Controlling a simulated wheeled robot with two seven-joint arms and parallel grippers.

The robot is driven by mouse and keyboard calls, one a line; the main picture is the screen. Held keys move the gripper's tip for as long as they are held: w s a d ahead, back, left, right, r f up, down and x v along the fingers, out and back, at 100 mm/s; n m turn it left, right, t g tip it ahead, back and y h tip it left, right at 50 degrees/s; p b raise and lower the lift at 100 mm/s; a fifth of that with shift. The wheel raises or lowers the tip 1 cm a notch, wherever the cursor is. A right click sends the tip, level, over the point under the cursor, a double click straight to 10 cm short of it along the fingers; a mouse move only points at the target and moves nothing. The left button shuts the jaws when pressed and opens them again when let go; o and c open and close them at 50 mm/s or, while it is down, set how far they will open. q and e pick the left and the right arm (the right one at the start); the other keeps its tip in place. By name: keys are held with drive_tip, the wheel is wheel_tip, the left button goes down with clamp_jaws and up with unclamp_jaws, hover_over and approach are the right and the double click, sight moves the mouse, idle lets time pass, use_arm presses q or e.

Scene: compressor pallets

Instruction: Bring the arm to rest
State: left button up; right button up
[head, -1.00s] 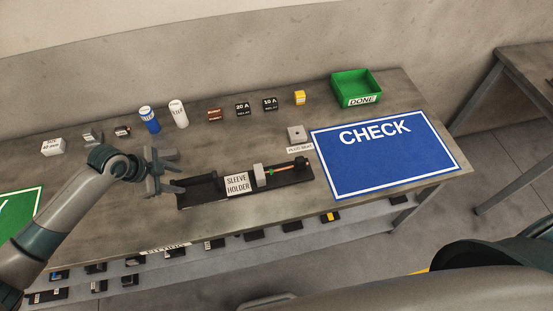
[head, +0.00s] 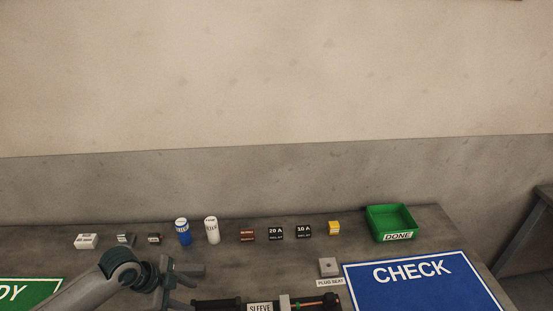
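My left arm comes in from the lower left of the head view. Its gripper (head: 184,280) is over the workbench, just left of and behind the sleeve holder (head: 260,306). Its fingers are spread apart, with nothing seen between them. The sleeve holder is cut off by the lower picture edge; a light block and part of an orange-and-green rod show on it. My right gripper is not in the picture.
A blue CHECK mat (head: 420,285) lies at the right and a green mat (head: 25,291) at the left. A green DONE bin (head: 392,223), a blue bottle (head: 183,233), a white bottle (head: 212,231), a yellow block (head: 334,228) and several small boxes stand along the back. The plug seat (head: 328,267) is beside the CHECK mat.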

use_arm(q)
drive_tip(key=s+d+f+n, duration=0.2)
drive_tip(key=s+d+n, duration=0.15)
drive_tip(key=s, duration=0.25)
drive_tip(key=s+d+f+n, duration=0.2)
drive_tip(key=s+d, duration=0.2)
drive_tip(key=s, duration=0.2)
drive_tip(key=s+a+n+y, duration=0.2)
drive_tip(key=s+a+n, duration=0.35)
drive_tip(key=s, duration=0.35)
drive_tip(key=s+a+n+y, duration=0.2)
drive_tip(key=s+a+n, duration=0.35)
drive_tip(key=s, duration=0.35)
wheel_tip(320, 180, down, 37)
drive_tip(key=s+b, duration=0.2)
drive_tip(key=b, duration=0.6)
drive_tip(key=s+a+f+g+b, duration=0.1)
drive_tip(key=s+f+b, duration=0.2)
drive_tip(key=s+f, duration=0.5)
drive_tip(key=s+a+f+b, duration=0.1)
drive_tip(key=s+f+b, duration=0.2)
drive_tip(key=s+f, duration=0.6)
wheel_tip(320, 180, down, 6)
drive_tip(key=shift+a+f+g+y, duration=0.15)
drive_tip(key=shift+g+y, duration=0.15)
drive_tip(key=shift+g, duration=0.1)
drive_tip(key=shift+s, duration=0.1)
